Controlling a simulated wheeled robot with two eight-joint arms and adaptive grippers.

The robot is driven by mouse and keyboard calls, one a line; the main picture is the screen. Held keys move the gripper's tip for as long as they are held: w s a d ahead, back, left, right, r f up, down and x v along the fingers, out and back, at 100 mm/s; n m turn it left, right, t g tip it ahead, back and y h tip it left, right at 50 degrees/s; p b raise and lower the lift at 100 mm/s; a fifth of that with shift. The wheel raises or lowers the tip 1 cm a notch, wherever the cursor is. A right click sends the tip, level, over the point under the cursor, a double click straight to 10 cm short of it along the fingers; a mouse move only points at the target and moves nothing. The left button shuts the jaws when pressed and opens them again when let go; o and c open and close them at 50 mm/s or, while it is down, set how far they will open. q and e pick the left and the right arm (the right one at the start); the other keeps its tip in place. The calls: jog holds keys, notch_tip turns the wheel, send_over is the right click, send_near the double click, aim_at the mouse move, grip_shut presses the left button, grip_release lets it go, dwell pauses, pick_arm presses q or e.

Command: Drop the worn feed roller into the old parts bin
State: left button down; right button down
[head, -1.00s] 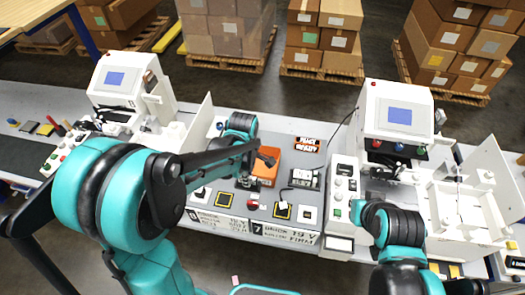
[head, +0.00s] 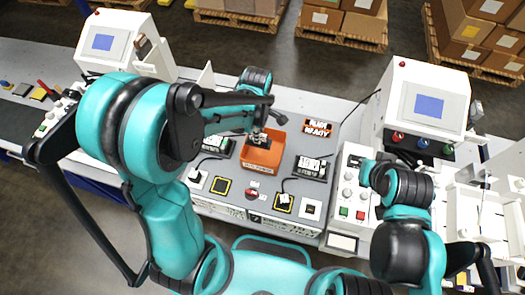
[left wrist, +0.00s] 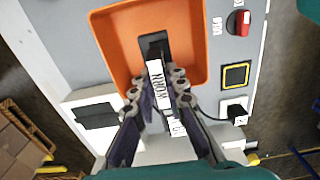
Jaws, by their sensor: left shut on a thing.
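My left gripper (left wrist: 155,95) is shut on the worn feed roller (left wrist: 158,78), a dark piece with a white label reading WORN. In the left wrist view it is over the orange old parts bin (left wrist: 113,50), with the roller's dark end in front of the bin's inside. In the head view the bin (head: 262,157) stands on the grey bench, and the left gripper (head: 259,137) is at its far side, above the opening. Whether the roller touches the bin floor I cannot tell. My right arm is at the right; its fingers do not show.
A white machine with a blue screen (head: 428,105) stands right of the bin, another (head: 115,42) at the left. Black-framed pads (head: 220,186), small labelled boxes (head: 312,167) and a red knob (left wrist: 238,24) lie around the bin.

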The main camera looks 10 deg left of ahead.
pick_arm(q)
notch_tip(320, 180, down, 2)
jog(key=shift+b, duration=0.5)
jog(key=c, duration=1.5)
grip_release()
jog(key=shift+o, duration=0.2)
notch_tip(320, 180, up, 12)
jog(key=shift+r, duration=0.1)
jog(key=shift+s, duration=0.1)
